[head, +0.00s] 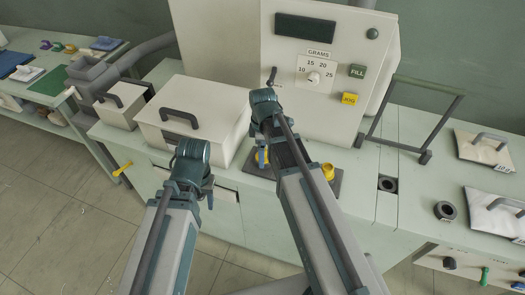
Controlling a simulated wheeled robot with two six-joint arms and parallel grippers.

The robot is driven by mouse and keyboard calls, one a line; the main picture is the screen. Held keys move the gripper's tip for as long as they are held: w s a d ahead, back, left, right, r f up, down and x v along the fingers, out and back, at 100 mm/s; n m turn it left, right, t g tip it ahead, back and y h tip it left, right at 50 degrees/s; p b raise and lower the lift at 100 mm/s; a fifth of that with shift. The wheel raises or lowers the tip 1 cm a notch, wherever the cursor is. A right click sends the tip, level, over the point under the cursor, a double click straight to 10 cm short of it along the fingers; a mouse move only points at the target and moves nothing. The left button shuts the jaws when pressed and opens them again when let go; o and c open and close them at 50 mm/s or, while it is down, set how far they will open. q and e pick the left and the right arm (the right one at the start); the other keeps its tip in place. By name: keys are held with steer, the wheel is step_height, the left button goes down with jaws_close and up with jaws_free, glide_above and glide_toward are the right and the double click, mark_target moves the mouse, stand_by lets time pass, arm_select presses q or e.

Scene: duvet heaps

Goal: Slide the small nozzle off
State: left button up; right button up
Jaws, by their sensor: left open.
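Two yellow fittings, one at the right (328,172) and one at the left (264,156), stand on a dark plate at the machine's foot. A loose black ring (445,211) lies on the right counter. I cannot tell for sure which of these is the small nozzle. My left gripper (208,192) is open, pointing down in front of the counter edge, left of the plate and apart from the fittings. My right arm reaches up across the plate and hides part of it. My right gripper (262,158) is mostly hidden beside the left fitting; contact is unclear.
The filling machine (230,40) has a dial, a green FILL button (357,71) and a yellow button (349,98). A lidded box (190,125) is at the left. A metal frame (410,120) and white handled bags (483,147) are at the right.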

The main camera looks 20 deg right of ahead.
steer(key=c, duration=1.4)
steer(key=shift+r+p, duration=2.5)
steer(key=shift+c, duration=0.2)
